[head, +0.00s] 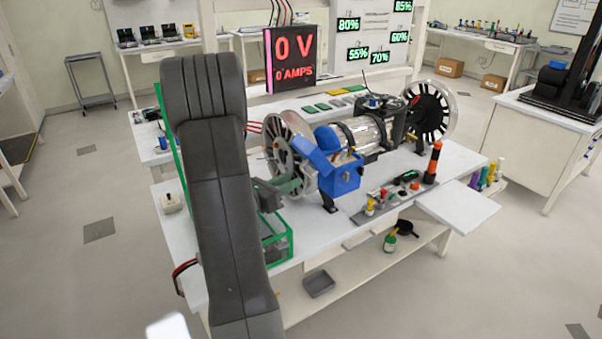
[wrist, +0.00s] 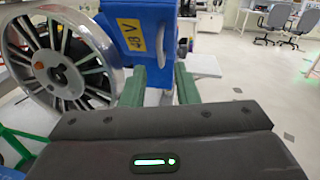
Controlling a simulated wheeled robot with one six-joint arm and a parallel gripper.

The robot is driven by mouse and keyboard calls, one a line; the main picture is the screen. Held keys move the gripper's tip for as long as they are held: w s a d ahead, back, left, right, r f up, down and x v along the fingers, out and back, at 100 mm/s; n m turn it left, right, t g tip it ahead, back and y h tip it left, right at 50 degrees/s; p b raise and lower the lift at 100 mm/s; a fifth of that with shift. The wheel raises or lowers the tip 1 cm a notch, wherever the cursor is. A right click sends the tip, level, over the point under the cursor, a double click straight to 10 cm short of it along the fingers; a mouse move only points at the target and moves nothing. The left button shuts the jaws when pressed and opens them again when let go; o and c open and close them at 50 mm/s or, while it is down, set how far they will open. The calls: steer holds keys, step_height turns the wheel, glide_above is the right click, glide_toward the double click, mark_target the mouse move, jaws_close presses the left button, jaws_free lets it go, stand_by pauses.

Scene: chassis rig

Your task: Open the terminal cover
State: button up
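The blue terminal box (head: 344,181) sits on the near side of the silver motor (head: 364,135) on the bench. A blue slanted flap, which looks like its cover (head: 314,160), shows at its upper left; how far it is open I cannot tell. In the wrist view the blue housing (wrist: 137,14) with a yellow 48 V label stands just ahead. My gripper (wrist: 158,88) has its two green fingers spread apart, below and in front of the housing, with nothing seen held. In the head view my gripper (head: 286,187) is left of the box, partly hidden by my arm.
A spoked wheel (head: 285,150) stands close left of the box, and another wheel (head: 430,110) is at the far end. A strip of knobs and an orange-topped post (head: 433,163) stand right of the box. A display (head: 293,57) reads 0 V, 0 AMPS.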

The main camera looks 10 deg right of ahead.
mark_target(308, 160)
steer(key=shift+p+x, duration=0.45)
steer(key=shift+x, duration=2.05)
jaws_close()
